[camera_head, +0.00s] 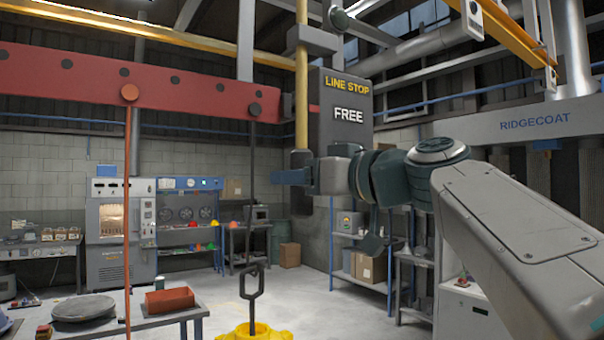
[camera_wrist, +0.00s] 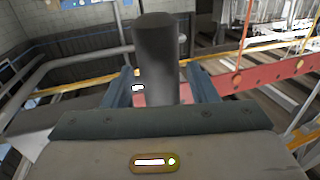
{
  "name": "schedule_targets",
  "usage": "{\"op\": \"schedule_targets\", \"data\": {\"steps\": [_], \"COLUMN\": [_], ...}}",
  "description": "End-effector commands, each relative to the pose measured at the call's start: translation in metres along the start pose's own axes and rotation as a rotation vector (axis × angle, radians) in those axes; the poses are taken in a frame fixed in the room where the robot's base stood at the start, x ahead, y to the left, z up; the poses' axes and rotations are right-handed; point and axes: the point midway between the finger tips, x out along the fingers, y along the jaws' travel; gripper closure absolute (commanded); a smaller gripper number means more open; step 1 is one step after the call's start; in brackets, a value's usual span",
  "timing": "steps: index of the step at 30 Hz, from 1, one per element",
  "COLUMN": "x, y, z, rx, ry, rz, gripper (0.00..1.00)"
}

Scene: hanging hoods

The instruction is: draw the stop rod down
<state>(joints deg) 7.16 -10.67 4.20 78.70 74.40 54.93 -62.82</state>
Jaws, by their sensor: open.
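The stop rod (camera_head: 301,90) is a yellow upright rod with a dark lower grip (camera_head: 301,159). It runs through a grey collar beside the dark board, which reads LINE STOP and FREE. My gripper (camera_head: 292,177) reaches in from the right at the height of the grip. In the wrist view a dark cylinder (camera_wrist: 157,55), seemingly this grip, stands between the two blue-grey fingers of my gripper (camera_wrist: 165,90). The jaws are open, with a finger on each side of it. I cannot tell whether either finger touches it.
A red beam (camera_head: 180,92) crosses the left and nears the rod. An orange line (camera_head: 127,200) and a black rod (camera_head: 253,170) with a loop handle (camera_head: 252,287) hang from it. A table (camera_head: 140,308) is at lower left. Floor space is open in the middle.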

Motion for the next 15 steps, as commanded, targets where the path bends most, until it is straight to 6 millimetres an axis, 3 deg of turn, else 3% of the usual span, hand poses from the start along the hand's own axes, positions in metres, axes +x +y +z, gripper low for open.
{"op": "schedule_targets", "data": {"steps": [5,10,15], "x": [-0.0001,-0.0003,-0.0004], "y": [-0.0001,0.0000,0.0002], "z": [0.0003,0.0002,0.0029], "rx": [0.000,0.000,0.000], "ry": [0.000,0.000,0.000], "rz": [0.000,0.000,0.001], "gripper": [0.50,0.97,1.00]}}
